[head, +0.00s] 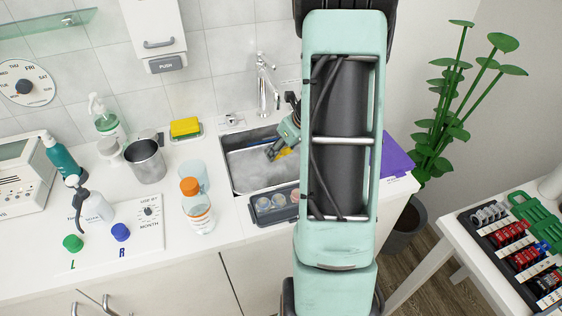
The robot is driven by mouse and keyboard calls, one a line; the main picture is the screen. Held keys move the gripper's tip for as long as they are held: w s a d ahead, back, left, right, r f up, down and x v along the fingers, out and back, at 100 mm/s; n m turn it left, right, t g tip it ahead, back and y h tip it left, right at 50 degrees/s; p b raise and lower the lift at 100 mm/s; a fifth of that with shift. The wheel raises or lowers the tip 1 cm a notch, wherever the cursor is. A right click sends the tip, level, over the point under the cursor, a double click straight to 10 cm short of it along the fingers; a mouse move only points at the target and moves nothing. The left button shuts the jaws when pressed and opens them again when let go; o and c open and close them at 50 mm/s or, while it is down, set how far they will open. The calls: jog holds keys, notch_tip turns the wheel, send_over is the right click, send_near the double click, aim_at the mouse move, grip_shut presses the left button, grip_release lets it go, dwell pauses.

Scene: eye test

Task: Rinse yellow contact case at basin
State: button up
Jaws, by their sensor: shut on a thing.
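The basin (231,178) is a steel sink set in the white counter, with pale, cloudy water in it. My gripper (275,152) reaches into the basin from the right, at its back right part. It is shut on a small yellow thing (285,153), likely the yellow contact case, held low over or at the water; I cannot tell whether it touches. Most of the yellow thing is hidden by my gripper and arm. The chrome tap (263,85) stands behind the basin.
A grey tray (265,211) with round pieces sits at the basin's front edge. Left are an orange-capped bottle (198,207), a clear cup (194,174), a steel mug (146,161) and a yellow sponge (185,126). A purple thing (397,159) lies right of my arm.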

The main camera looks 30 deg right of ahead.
aim_at(283, 151)
jog(key=shift+r+p, duration=3.7)
jog(key=shift+r, duration=0.5)
jog(key=shift+r, duration=0.1)
notch_tip(283, 151, up, 4)
jog(key=p, duration=0.3)
jog(key=shift+p, duration=0.4)
jog(key=shift+s+f, duration=0.15)
jog(key=shift+f, duration=0.05)
